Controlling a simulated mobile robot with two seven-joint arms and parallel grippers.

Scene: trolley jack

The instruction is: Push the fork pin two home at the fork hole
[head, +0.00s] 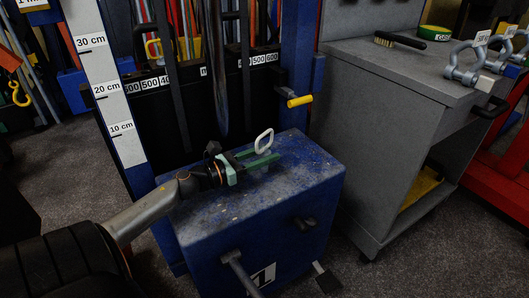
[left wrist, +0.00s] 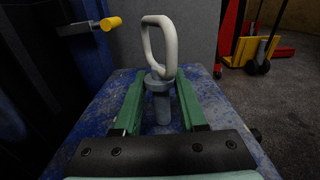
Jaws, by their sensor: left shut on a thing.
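A grey pin with a white loop handle stands between my left gripper's fingers, over the blue block (head: 322,175); I take it for the fork pin two (head: 264,142). Its loop (left wrist: 146,38) rises above the fingers in the left wrist view, and its grey shank shows below them. My left gripper (head: 262,160) comes in from the left, low over the block's top, with its green fingers shut on the pin near its collar. The fork hole is not visible, and I cannot tell how deep the pin sits. My right gripper is not in view.
A yellow-tipped handle (head: 300,101) sticks out from the blue upright behind the block. A grey cabinet (head: 360,125) with shackles (head: 466,65) and a brush (head: 400,40) stands right. A white height scale (head: 108,95) stands left. Dark carpet lies between block and cabinet.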

